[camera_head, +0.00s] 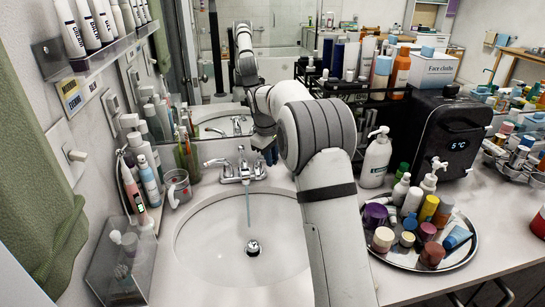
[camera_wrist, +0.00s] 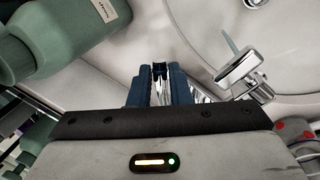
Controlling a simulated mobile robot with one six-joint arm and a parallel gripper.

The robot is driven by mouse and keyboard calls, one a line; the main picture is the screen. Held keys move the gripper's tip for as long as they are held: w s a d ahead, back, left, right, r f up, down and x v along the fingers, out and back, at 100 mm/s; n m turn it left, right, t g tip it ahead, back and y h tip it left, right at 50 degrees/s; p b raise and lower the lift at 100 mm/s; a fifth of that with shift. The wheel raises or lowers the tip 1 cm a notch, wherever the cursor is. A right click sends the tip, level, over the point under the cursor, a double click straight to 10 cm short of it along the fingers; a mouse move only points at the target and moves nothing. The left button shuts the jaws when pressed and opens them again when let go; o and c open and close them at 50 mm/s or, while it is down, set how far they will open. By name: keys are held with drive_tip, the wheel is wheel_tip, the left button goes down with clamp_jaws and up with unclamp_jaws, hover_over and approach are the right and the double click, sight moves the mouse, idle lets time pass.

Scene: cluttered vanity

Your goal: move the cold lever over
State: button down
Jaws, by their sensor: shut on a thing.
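The chrome faucet (camera_head: 240,170) stands behind the white sink basin (camera_head: 190,240), and a thin stream of water runs from its spout. Its left lever (camera_head: 215,162) points out to the left. My gripper (camera_head: 271,153) is at the faucet's right side, low over the counter, partly hidden behind my arm. In the wrist view, my gripper's blue fingers (camera_wrist: 160,72) are close together on the cold lever, with chrome showing between and beside them. The lever is mostly hidden by the fingers. The faucet's spout (camera_wrist: 240,66) shows to their right.
A white pump bottle (camera_head: 376,158) stands right of my arm. A round tray (camera_head: 462,256) crowded with small jars and bottles sits on the right counter. A cup (camera_head: 177,187) and tall bottles stand left of the faucet. The mirror is close behind.

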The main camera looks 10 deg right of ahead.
drive_tip(key=shift+w+d+r+n+t+y+p, duration=0.15)
drive_tip(key=shift+w+d+n+p, duration=0.25)
drive_tip(key=shift+n+p, duration=0.45)
drive_tip(key=shift+w+d+f+n+t+y+p, duration=0.15)
drive_tip(key=shift+w+d+n+p, duration=0.35)
drive_tip(key=shift+n, duration=0.6)
drive_tip(key=shift+w+d+r+n+y+p, duration=0.15)
drive_tip(key=shift+w+n+p, duration=0.25)
drive_tip(key=shift+n+p, duration=0.5)
drive_tip(key=c, duration=1.3)
unclamp_jaws()
drive_tip(key=shift+c, duration=0.2)
wheel_tip(320, 180, up, 8)
drive_tip(key=s, duration=0.1)
drive_tip(key=shift+s+a+f, duration=0.15)
drive_tip(key=shift+a+f, duration=0.05)
drive_tip(key=shift+f, duration=0.05)
